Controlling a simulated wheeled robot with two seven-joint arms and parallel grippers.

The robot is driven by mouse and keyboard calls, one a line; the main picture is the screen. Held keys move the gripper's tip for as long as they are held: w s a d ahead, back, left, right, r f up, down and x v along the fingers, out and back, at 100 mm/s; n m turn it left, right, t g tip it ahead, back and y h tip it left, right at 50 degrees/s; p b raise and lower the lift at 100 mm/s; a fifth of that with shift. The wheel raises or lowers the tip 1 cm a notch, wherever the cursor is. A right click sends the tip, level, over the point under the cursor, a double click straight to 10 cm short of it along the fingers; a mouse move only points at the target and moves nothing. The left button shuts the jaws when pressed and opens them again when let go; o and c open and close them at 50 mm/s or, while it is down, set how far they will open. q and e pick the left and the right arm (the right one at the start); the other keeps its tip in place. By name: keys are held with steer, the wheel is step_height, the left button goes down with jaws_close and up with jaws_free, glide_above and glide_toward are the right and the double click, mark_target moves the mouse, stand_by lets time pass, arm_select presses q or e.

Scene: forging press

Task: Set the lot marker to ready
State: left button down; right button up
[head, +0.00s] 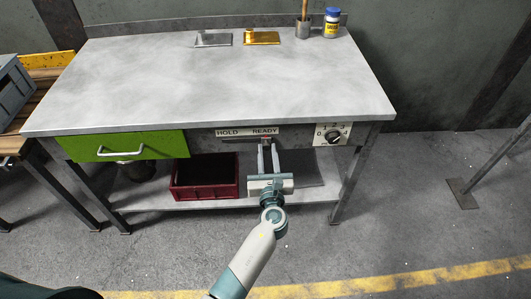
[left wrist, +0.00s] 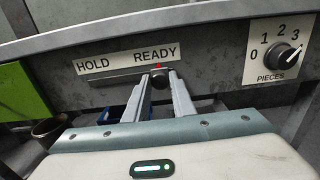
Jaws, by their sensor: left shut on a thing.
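The lot marker is a dark sliding knob (left wrist: 161,77) with a small red pointer, on a slot under the HOLD/READY label (left wrist: 120,57) on the workbench front. The red pointer stands below READY, at the slot's right part. In the head view the label (head: 247,132) shows above the slot, and the knob is mostly hidden by the fingers. My left gripper (head: 267,143) reaches the bench front from below. In the left wrist view its fingers (left wrist: 162,88) are on both sides of the knob, shut on it. My right gripper is not in view.
A PIECES dial (head: 333,136) is just right of the label. A green drawer (head: 125,146) is at left. A dark red crate (head: 204,178) stands on the lower shelf. Two small plates, a cup and a jar stand at the bench top's back; its middle is clear.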

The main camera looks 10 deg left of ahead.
mark_target(268, 148)
arm_select(q)
steer(key=c, duration=1.5)
jaws_free()
steer(key=shift+d, duration=0.3)
steer(key=shift+c, duration=0.2)
steer(key=shift+w, duration=0.1)
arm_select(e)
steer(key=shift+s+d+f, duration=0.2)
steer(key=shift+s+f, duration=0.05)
arm_select(q)
steer(key=shift+s+d, duration=0.1)
steer(key=shift+s, duration=0.6)
steer(key=shift+p+v, duration=0.4)
steer(key=shift+v, duration=0.75)
steer(key=v, duration=1.3)
steer(key=shift+s+d+p, duration=0.2)
steer(key=shift+s+p, duration=0.15)
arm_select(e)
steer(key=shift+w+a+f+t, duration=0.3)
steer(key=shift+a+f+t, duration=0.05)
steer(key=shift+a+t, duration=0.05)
